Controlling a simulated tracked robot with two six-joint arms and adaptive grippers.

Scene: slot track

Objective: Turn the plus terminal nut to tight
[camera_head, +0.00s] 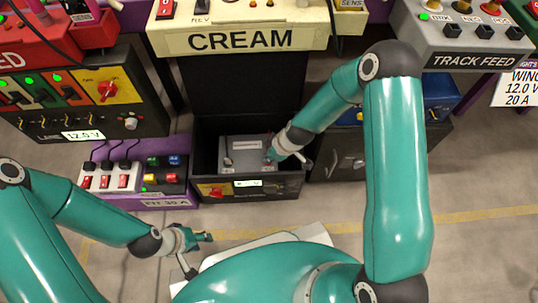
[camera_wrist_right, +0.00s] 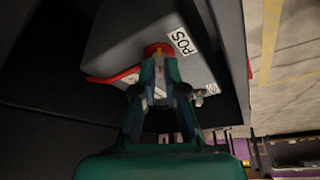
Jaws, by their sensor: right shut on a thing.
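A grey battery (camera_head: 246,146) sits in a black open box (camera_head: 248,190) in the head view's middle. In the right wrist view, the battery's grey top (camera_wrist_right: 128,38) carries a white POS label (camera_wrist_right: 182,41). The plus terminal (camera_wrist_right: 154,49) has a red ring, and a red cable runs left from it. My right gripper (camera_wrist_right: 158,75) is shut on the terminal nut, whose lower part the fingers hide. It also shows over the battery's right end in the head view (camera_head: 270,155). My left gripper (camera_head: 206,238) is in front of the box, away from the battery; its finger opening is unclear.
A purple-based fuse and switch unit (camera_head: 135,180) stands left of the box. A dark cabinet with tools (camera_head: 340,168) stands close on its right. The CREAM panel (camera_head: 240,40) overhangs behind. The box walls surround the battery; floor is open in front.

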